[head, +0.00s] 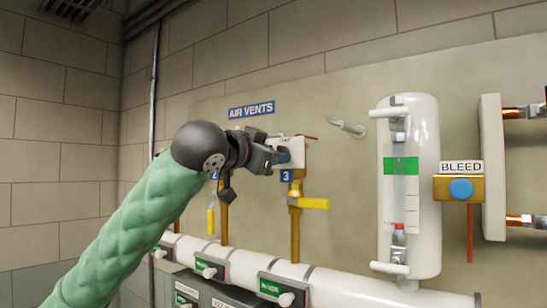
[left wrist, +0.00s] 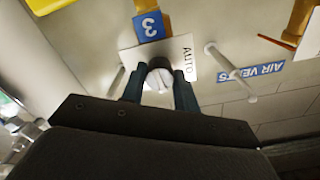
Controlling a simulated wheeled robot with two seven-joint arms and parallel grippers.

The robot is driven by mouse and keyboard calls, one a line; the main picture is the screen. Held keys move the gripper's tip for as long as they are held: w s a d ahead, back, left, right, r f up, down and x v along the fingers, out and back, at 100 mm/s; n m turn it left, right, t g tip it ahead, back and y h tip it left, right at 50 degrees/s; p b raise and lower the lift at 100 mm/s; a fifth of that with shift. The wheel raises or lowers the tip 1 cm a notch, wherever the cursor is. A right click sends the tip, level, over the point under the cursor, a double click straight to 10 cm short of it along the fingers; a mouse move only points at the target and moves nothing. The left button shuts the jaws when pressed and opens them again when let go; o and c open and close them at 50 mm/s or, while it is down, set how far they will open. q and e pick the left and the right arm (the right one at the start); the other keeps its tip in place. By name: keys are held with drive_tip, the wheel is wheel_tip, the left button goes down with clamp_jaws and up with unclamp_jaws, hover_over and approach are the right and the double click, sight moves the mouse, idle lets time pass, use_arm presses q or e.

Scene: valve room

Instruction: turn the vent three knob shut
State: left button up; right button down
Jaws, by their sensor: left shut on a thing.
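The vent three knob (left wrist: 157,82) is a white round knob with a slot line, in front of a white plate marked AUTO (left wrist: 186,58). A blue label with a 3 (left wrist: 150,26) is beside the plate, and also shows in the head view (head: 286,176). My left gripper (left wrist: 158,88) is shut on the knob, one dark finger on each side. In the head view my left gripper (head: 281,156) covers the knob, and only part of the white plate (head: 297,146) shows. My right gripper is in neither view.
Below label 3, a yellow lever (head: 313,203) points sideways on a brass pipe. Vent two's yellow lever (head: 211,221) hangs down at left. A white pipe (head: 340,284) with green tags runs below. A white cylinder (head: 426,180) and the BLEED box (head: 447,189) stand right.

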use_arm(q)
drive_tip(key=shift+f+m, duration=0.15)
drive_tip(key=shift+m, duration=0.65)
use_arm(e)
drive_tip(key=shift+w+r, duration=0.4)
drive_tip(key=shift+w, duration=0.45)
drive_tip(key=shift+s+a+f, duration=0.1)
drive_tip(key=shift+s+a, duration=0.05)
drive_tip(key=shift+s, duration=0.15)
use_arm(q)
drive_tip(key=o, duration=1)
drive_tip(key=shift+c, duration=0.2)
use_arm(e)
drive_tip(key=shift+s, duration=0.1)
use_arm(q)
drive_tip(key=shift+s+a, duration=0.1)
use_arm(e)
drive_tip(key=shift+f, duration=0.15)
